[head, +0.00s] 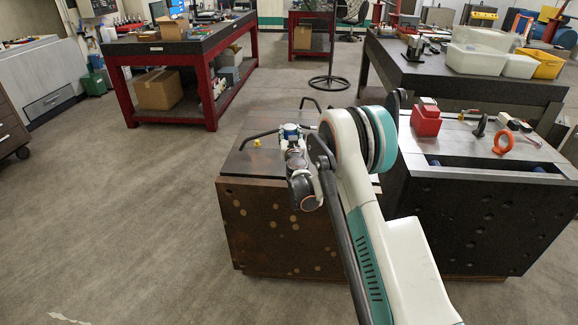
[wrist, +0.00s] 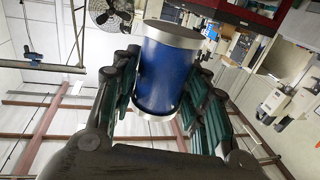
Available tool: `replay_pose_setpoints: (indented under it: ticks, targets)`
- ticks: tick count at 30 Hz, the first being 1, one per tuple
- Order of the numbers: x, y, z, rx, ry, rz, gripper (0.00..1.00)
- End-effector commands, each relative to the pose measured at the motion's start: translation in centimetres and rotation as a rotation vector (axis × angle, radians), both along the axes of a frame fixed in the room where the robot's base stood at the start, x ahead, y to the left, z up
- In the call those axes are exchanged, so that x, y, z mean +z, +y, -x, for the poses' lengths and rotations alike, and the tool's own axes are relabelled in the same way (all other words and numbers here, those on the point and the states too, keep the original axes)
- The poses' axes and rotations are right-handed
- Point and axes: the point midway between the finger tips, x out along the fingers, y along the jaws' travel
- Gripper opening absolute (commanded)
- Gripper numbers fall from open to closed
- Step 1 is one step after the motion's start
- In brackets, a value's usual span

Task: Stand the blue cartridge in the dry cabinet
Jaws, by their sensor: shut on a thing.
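The blue cartridge (wrist: 168,72) is a blue cylinder with a silver band at each end and a dark end face. My gripper (wrist: 166,82) is shut on it, with dark green-padded fingers on either side. In the head view the cartridge (head: 290,130) shows small and partly hidden at the end of my arm, and my gripper (head: 292,138) is over the brown mould base (head: 265,215). Whether the cartridge touches the block's top cannot be told. I cannot identify a dry cabinet for certain in either view.
A dark mould base (head: 490,220) at right bears a red box (head: 426,120) and an orange ring (head: 503,142). Behind are a red-legged table (head: 190,47) and a dark table with bins (head: 420,70). A grey cabinet (head: 40,80) stands far left. The left floor is clear.

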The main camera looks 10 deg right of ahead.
Motion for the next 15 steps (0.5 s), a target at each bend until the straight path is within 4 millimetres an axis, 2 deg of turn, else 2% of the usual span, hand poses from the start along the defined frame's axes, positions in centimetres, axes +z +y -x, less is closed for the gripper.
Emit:
replay_pose_setpoints:
  ticks: [1,7,12,15]
  targets:
    - [-1.7,0.0,0.0,0.0,0.0,0.0,0.13]
    - [-6.3,0.0,0.0,0.0,0.0,0.0,0.13]
    - [-8.5,0.0,0.0,0.0,0.0,0.0,0.13]
    - [-8.9,0.0,0.0,0.0,0.0,0.0,0.13]
